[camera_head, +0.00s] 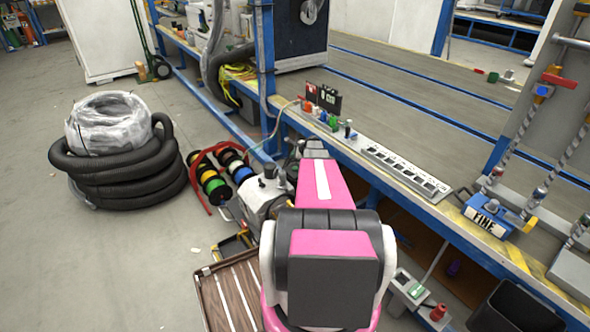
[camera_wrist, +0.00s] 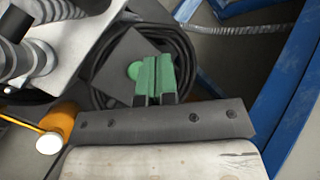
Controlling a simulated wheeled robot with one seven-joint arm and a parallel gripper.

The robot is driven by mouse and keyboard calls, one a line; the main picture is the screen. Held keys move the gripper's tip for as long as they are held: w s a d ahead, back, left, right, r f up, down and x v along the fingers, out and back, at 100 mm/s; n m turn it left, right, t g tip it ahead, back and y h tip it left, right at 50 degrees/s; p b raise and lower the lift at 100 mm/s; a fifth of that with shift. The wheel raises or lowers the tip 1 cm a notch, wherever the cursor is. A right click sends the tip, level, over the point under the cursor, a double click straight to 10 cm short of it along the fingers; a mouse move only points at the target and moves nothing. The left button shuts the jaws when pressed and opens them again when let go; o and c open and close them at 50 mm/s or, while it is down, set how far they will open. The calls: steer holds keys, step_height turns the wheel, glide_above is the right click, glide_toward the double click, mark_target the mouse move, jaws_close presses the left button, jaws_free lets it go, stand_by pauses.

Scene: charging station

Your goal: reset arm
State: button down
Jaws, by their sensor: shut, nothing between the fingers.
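My gripper (camera_wrist: 156,76) shows in the wrist view as two green fingertips side by side. They are shut against each other with nothing between them. They appear over a black coiled cable or hose (camera_wrist: 188,52) and a dark flat plate. In the head view my pink and grey arm reaches forward from the bottom middle, beside the workbench (camera_head: 405,100). I cannot make out the fingertips in that view.
A metal machine (camera_wrist: 85,45) and an orange object (camera_wrist: 62,118) lie left in the wrist view, a blue beam (camera_wrist: 285,95) right. In the head view, a power strip (camera_head: 400,172) lies along the bench edge. Cable spools (camera_head: 212,182) and a black hose coil (camera_head: 120,170) sit left.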

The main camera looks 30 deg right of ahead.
steer(key=shift+a, duration=0.1)
steer(key=s+a+r+n+g, duration=0.35)
steer(key=s+a+n, duration=0.3)
steer(key=a, duration=0.65)
steer(key=s+a+r+n+g, duration=0.2)
steer(key=s+a+r+n, duration=0.35)
steer(key=a, duration=0.75)
steer(key=s+a+r+n+g+h, duration=0.1)
steer(key=s+a+r+n, duration=0.1)
steer(key=s+a+n, duration=0.3)
steer(key=s+a+r+n+g+h, duration=0.2)
steer(key=s+a+n, duration=0.4)
steer(key=s, duration=0.8)
steer(key=shift+a+r, duration=0.35)
